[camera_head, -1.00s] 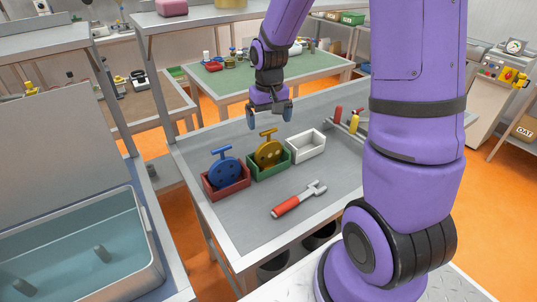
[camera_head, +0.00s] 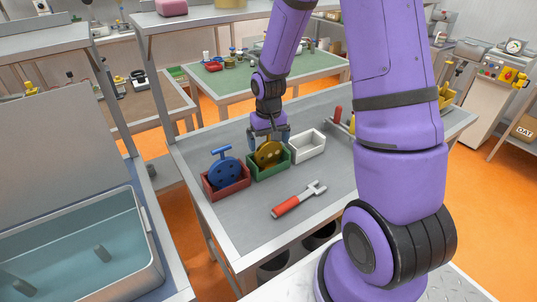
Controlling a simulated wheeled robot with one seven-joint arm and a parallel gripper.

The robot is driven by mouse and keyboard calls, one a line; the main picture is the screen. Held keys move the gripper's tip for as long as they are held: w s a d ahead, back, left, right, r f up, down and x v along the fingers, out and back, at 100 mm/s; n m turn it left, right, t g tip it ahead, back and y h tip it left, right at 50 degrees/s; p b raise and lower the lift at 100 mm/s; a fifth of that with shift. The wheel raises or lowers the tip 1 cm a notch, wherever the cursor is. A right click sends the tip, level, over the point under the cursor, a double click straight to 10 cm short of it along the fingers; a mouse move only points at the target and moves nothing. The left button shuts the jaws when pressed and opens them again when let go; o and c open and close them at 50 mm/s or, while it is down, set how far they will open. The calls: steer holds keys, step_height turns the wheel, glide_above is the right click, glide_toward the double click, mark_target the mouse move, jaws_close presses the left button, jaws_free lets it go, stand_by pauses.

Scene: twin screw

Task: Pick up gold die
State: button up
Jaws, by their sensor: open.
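The gold die (camera_head: 268,154) is a round disc with dark holes and a T-shaped handle on top. It stands upright in the green box (camera_head: 270,172) on the grey workbench. My gripper (camera_head: 269,138) is open and pointing down, right at the top of the gold die. Its fingers are on either side of the die's handle, which they mostly hide. I cannot tell whether they touch it.
A blue die (camera_head: 225,172) stands in a red box (camera_head: 228,190) to the left. An empty white box (camera_head: 306,146) is to the right. A red-handled wrench (camera_head: 298,199) lies in front. The bench front right is clear.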

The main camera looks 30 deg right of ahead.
steer(key=c, duration=1.4)
